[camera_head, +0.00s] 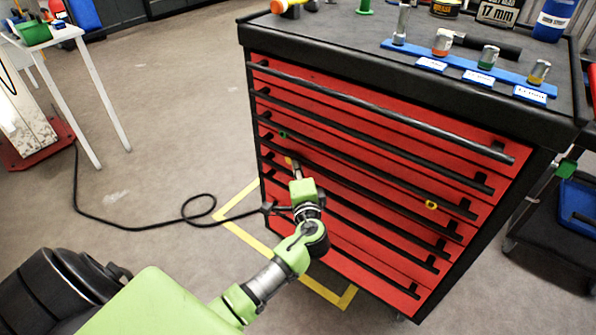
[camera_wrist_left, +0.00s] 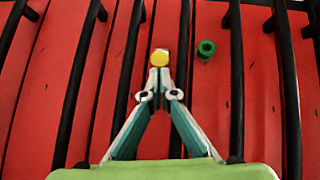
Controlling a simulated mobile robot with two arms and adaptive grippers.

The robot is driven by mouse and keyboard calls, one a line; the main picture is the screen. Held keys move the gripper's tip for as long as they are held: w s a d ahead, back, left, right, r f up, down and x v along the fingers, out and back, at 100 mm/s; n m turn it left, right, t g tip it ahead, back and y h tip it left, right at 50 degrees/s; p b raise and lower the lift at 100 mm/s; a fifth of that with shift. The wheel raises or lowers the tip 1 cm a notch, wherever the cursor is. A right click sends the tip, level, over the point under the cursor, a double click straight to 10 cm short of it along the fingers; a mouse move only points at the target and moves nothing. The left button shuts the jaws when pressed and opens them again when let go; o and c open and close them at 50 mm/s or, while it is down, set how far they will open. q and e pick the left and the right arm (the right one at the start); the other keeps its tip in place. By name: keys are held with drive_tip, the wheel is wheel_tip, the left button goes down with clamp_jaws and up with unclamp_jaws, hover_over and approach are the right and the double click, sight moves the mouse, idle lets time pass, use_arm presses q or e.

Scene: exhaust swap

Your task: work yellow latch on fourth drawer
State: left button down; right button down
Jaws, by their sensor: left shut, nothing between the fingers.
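A small yellow latch (camera_head: 288,160) sits on the left side of a red drawer front, partway down the cabinet. In the left wrist view the round yellow latch (camera_wrist_left: 160,58) lies just beyond the fingertips. My left gripper (camera_head: 296,172) is in front of the drawer fronts, with its tips at the latch. In the wrist view the gripper (camera_wrist_left: 160,80) has its two fingers together, with nothing between them. I cannot tell whether the tips touch the latch. My right gripper is not in view.
A green knob (camera_head: 283,134) is on the drawer above, and a yellow ring (camera_head: 431,205) is farther right on the cabinet. Long black handles (camera_head: 380,112) stand out from the drawers. Tools and sockets stand on the cabinet top. A black cable (camera_head: 150,221) lies on the floor at left.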

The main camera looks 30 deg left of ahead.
use_arm(q)
drive_tip(key=a, duration=0.3)
drive_tip(key=shift+w+a, duration=0.1)
drive_tip(key=shift+a, duration=0.3)
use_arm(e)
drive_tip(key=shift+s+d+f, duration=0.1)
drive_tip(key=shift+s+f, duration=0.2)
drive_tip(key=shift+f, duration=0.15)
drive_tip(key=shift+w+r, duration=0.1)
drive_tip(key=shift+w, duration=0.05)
